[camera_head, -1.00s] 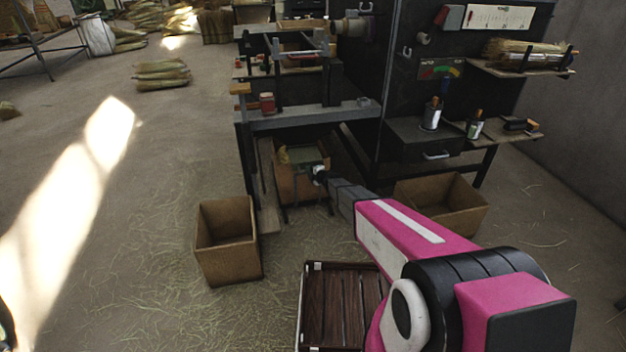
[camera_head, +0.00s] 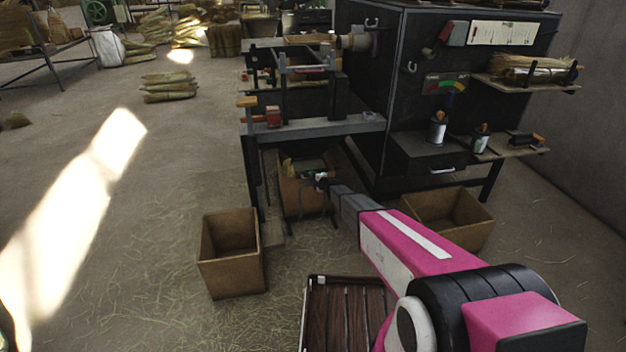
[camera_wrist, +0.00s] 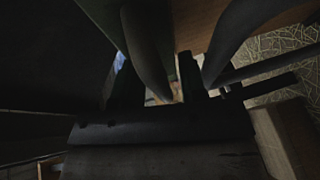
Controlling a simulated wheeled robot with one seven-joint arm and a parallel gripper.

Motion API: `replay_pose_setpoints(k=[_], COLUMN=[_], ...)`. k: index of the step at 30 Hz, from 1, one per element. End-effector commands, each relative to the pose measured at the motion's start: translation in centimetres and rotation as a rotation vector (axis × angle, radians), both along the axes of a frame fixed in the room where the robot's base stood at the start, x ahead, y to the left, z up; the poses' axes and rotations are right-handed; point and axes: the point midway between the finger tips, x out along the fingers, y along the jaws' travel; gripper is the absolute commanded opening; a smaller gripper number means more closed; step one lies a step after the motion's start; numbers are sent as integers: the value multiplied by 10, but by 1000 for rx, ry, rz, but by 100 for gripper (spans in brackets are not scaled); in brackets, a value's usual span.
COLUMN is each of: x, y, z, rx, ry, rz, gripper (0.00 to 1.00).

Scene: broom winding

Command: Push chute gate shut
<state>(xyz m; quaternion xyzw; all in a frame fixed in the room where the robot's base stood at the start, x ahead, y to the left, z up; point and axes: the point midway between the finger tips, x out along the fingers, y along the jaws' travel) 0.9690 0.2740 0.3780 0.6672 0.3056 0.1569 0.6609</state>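The brown chute (camera_head: 296,196) is low under the bench. A dark greenish panel at its upper opening, which may be the gate, is partly hidden by my wrist. How far the gate is shut cannot be made out. My gripper (camera_head: 321,179) is at the chute's upper right front, close to or touching it. In the wrist view, two dark curved bars stand apart in front of a wooden surface (camera_wrist: 198,22) and a green edge. The wrist view is too dark to tell whether my gripper is open or shut. I see nothing clearly held.
A cardboard box (camera_head: 232,275) stands on the floor left of the chute, and another (camera_head: 474,207) stands to the right. A slatted wooden crate (camera_head: 335,318) lies below my arm. The bench beam (camera_head: 320,126) crosses above the chute. Straw-strewn floor is open at left.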

Motion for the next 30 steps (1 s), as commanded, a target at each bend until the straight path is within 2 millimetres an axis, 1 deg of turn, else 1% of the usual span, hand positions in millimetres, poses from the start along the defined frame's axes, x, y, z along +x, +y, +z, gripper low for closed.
replay_pose_setpoints(k=[4,8,14,22,26,30], x=[-2,-10,-33,-71,-80,-83], y=[-1,-6,-24,-55,-65,-67], z=[1,3,9,19,21,21], rx=[1,1,0,0,0,0], ry=[-1,-1,0,0,0,0], rz=[2,1,1,0,0,0], gripper=[41,41,41,41,41,41])
